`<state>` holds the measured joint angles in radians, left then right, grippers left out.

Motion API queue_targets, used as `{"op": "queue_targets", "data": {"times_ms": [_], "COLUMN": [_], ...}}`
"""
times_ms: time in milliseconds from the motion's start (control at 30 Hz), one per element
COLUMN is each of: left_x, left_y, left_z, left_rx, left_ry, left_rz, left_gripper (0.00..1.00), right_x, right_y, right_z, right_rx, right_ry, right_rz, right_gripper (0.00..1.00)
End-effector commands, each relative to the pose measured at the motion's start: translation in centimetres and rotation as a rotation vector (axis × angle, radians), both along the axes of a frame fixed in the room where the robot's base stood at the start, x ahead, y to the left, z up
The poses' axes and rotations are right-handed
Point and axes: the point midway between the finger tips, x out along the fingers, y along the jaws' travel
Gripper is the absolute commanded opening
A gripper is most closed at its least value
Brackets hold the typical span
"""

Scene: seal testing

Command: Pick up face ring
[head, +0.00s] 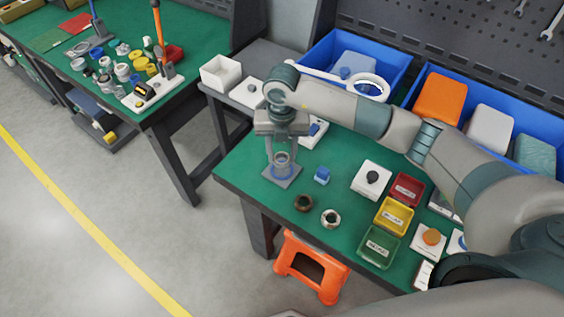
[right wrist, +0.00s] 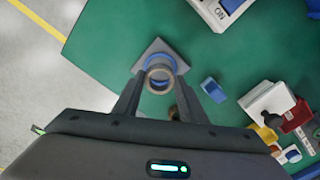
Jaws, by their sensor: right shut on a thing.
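My right gripper (head: 281,157) points down over a grey square plate (head: 283,176) near the left edge of the green table. It is shut on a grey ring, which I take to be the face ring (right wrist: 160,78). In the right wrist view, the fingers flank the ring and blue shows around it. The plate also shows there (right wrist: 155,46). Whether the ring touches what is below it I cannot tell. My left gripper is not in view.
A small blue block (head: 322,175) lies right of the plate. Red (head: 407,189), yellow (head: 394,216) and green (head: 379,247) bins stand further right, near a white box with a black knob (head: 371,179). Blue crates (head: 410,93) line the back. An orange stool (head: 311,268) stands below the front edge.

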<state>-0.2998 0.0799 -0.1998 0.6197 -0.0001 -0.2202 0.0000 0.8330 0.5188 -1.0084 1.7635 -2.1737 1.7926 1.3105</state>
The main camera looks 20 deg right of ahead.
Motion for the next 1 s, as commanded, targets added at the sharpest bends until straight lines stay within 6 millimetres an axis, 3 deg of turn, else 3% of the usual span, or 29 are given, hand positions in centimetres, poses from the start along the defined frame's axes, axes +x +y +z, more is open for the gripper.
{"op": "queue_targets", "data": {"times_ms": [600,1000], "left_x": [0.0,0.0], "left_y": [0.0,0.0], "left_z": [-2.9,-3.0], "left_rx": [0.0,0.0], "left_ry": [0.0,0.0], "left_rz": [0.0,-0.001], "left_gripper": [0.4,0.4], "right_x": [-9.7,-11.4], "right_y": [2.3,2.7], "right_z": [5.8,6.7], "right_rx": [-0.001,-0.001], "right_ry": [-0.002,0.003], "right_rz": [0.003,0.0], "right_gripper": [0.16,0.16]}}
